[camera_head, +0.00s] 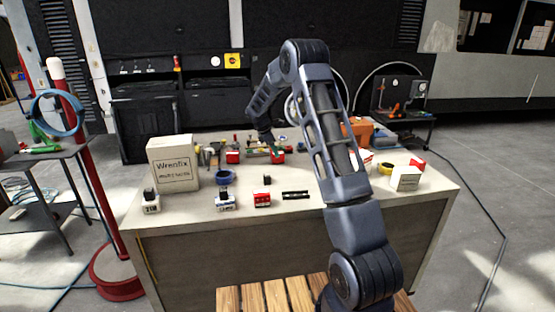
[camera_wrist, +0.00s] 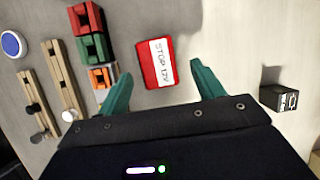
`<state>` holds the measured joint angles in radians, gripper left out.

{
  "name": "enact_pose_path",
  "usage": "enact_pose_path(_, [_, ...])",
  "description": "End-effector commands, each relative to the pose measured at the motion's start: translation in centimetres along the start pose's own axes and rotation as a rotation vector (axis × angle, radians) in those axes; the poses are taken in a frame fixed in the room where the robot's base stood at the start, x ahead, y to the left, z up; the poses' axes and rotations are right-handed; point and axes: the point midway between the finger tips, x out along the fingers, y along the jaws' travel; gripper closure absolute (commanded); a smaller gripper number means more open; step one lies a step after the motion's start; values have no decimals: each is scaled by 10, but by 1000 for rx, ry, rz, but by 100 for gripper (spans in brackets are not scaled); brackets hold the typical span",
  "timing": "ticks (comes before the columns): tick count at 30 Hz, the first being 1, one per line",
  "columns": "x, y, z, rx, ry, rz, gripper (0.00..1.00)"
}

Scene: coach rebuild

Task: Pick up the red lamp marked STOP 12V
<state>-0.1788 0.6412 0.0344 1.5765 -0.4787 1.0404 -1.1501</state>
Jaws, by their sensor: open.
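The red lamp (camera_wrist: 157,71) lies on the pale bench top in the wrist view. It is a flat red block with a white label reading STOP 12V, tilted slightly in the picture. My gripper (camera_wrist: 160,69) is open, with one teal finger to the left of the lamp and one to the right. The lamp shows in the gap between and just beyond the fingers, apart from both.
Red, green and orange blocks (camera_wrist: 88,36) stand close left of the left finger. Two tan bars (camera_wrist: 63,75) and a blue-topped round thing (camera_wrist: 12,44) lie further left. A black block (camera_wrist: 278,97) is at right. A Wrenfix box (camera_head: 173,163) stands on the bench.

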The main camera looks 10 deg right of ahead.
Motion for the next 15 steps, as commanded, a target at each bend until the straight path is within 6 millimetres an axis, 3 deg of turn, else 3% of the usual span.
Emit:
enact_pose_path(5, [11,0,2,0,0,-1,33])
enact_pose_path(15, [52,1,7,0,0,-1,33])
